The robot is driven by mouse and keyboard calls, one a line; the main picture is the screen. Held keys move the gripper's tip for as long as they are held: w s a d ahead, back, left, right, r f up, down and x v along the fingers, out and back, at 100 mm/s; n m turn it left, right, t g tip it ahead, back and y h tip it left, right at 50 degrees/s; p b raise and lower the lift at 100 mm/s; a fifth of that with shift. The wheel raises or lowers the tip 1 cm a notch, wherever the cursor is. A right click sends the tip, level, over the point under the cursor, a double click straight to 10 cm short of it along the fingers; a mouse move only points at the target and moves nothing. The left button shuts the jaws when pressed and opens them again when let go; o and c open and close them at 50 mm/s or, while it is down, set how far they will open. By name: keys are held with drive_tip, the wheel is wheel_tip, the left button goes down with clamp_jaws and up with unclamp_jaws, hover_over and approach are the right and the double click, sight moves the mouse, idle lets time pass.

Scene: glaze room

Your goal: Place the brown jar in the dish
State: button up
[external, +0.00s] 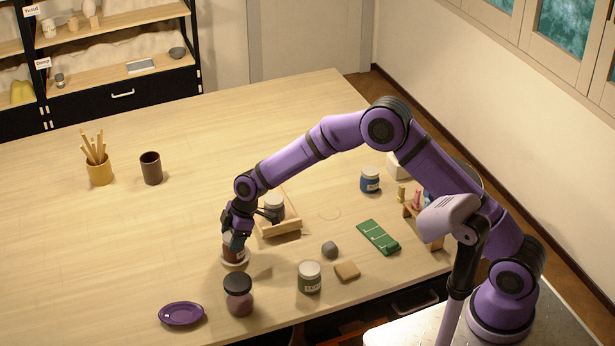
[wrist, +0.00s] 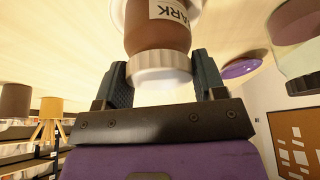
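The brown jar (external: 232,252) stands upright below my gripper (external: 237,238) in the external view, a pale rim showing at its foot. In the wrist view the jar (wrist: 157,38) has a brown body, a white lid and a partly visible label. The fingers of my gripper (wrist: 162,82) lie against both sides of the lid, with no clear gap. I cannot tell whether the jar is off the table. The purple oval dish (external: 181,314) lies empty near the table's front edge, left of the jar; it also shows in the wrist view (wrist: 241,68).
A dark-lidded jar (external: 239,296) stands between my gripper and the front edge, right of the dish. A green jar (external: 310,277), a grey stone (external: 330,249) and a wooden tray (external: 284,232) holding a jar are to the right. The table's left middle is clear.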

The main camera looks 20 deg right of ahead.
drive_tip(key=o, duration=0.3)
drive_tip(key=shift+r, duration=0.2)
drive_tip(key=shift+r, duration=0.35)
drive_tip(key=v, duration=1.2)
drive_tip(key=shift+d, duration=0.15)
